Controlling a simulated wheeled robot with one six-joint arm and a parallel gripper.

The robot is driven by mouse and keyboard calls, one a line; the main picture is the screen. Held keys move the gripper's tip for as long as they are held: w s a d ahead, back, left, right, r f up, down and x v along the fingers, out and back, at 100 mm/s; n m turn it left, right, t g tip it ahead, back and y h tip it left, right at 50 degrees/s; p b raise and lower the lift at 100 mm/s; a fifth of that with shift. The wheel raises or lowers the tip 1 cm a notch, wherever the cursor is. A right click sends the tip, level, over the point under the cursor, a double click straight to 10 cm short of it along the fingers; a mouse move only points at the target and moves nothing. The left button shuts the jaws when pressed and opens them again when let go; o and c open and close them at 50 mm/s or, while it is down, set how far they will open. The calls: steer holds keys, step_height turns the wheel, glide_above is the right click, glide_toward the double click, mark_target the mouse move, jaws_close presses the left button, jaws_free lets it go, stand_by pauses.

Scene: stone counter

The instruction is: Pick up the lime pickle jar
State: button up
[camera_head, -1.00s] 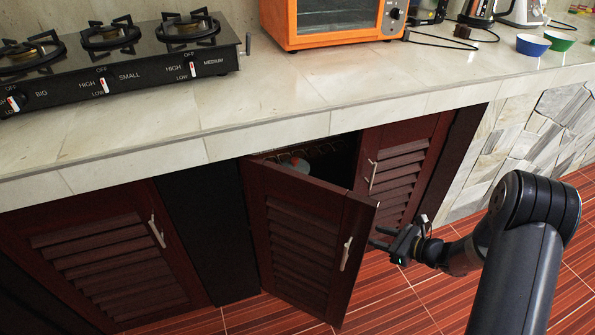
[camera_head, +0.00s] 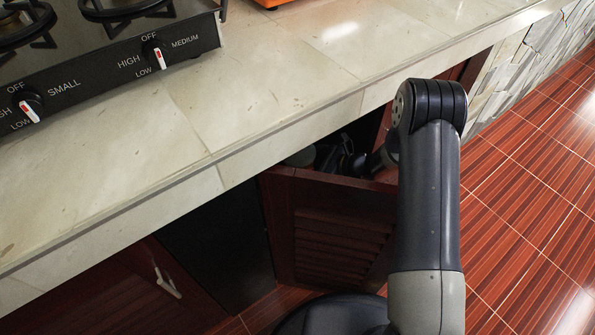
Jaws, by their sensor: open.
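My gripper (camera_head: 338,158) is a small dark shape inside the shadowed cabinet opening, beyond the top edge of the half-open door (camera_head: 335,225). It is open, with nothing seen between its fingers. No label can be read.
The stone counter (camera_head: 290,100) overhangs the cabinet opening closely. The black gas stove (camera_head: 110,60) sits on it at the upper left, with an orange appliance edge (camera_head: 270,3) at the top. A closed cabinet door (camera_head: 125,290) is at the lower left. Tiled floor (camera_head: 530,190) is clear at right.

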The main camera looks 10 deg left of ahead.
steer(key=shift+x, duration=1.05)
steer(key=shift+c, duration=0.4)
steer(key=c, duration=1.7)
steer(key=shift+r, duration=0.2)
